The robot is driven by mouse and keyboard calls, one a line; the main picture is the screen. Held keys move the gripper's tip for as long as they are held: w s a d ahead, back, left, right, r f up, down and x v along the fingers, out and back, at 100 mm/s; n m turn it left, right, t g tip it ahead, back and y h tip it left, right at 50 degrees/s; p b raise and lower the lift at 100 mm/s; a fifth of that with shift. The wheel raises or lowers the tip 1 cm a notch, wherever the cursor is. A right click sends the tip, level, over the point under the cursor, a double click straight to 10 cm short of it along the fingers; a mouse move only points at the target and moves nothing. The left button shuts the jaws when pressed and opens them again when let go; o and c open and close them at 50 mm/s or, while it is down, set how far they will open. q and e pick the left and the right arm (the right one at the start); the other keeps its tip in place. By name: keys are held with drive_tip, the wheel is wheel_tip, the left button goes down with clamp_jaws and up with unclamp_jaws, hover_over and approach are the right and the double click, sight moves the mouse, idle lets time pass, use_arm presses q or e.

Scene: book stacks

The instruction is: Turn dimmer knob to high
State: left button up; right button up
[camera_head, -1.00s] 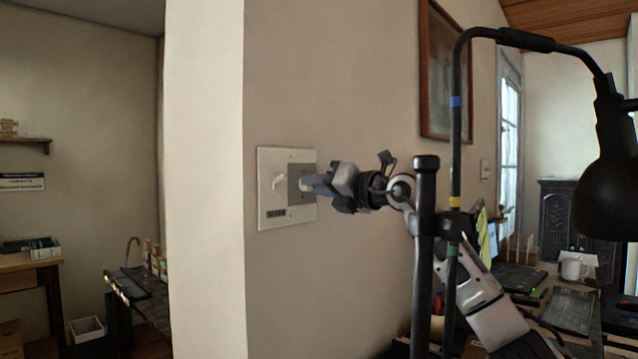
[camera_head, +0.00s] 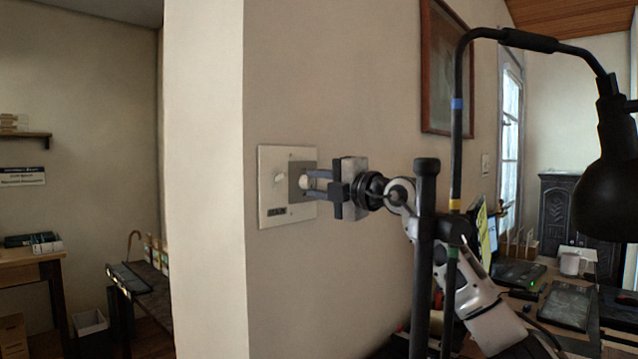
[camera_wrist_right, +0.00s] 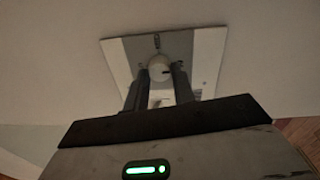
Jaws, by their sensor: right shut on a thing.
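A white wall plate (camera_head: 275,216) is fixed to the beige wall. My right gripper (camera_head: 310,182) reaches in from the right and is shut on the knob. In the right wrist view the two dark fingers sit on either side of the knob (camera_wrist_right: 160,68), which shows a dark mark on its right side. The left gripper is not in view.
A black lamp (camera_head: 608,185) and its post stand in front of my right arm. A framed picture (camera_head: 448,75) hangs on the wall to the right. The wall around the plate is clear.

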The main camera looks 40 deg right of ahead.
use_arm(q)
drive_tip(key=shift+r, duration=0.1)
use_arm(e)
drive_tip(key=shift+m, duration=0.6)
drive_tip(key=o, duration=1)
drive_tip(key=shift+s+f, duration=0.1)
drive_tip(key=shift+s, duration=0.35)
use_arm(q)
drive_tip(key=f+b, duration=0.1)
drive_tip(key=b, duration=0.3)
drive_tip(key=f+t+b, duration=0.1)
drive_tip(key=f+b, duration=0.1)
drive_tip(key=b, duration=0.2)
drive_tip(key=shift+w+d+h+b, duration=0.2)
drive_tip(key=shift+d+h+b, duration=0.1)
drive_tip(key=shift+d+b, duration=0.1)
use_arm(e)
drive_tip(key=s, duration=0.5)
drive_tip(key=s+d, duration=0.1)
drive_tip(key=s, duration=0.9)
drive_tip(key=shift+d+f, duration=0.15)
drive_tip(key=shift+f, duration=0.1)
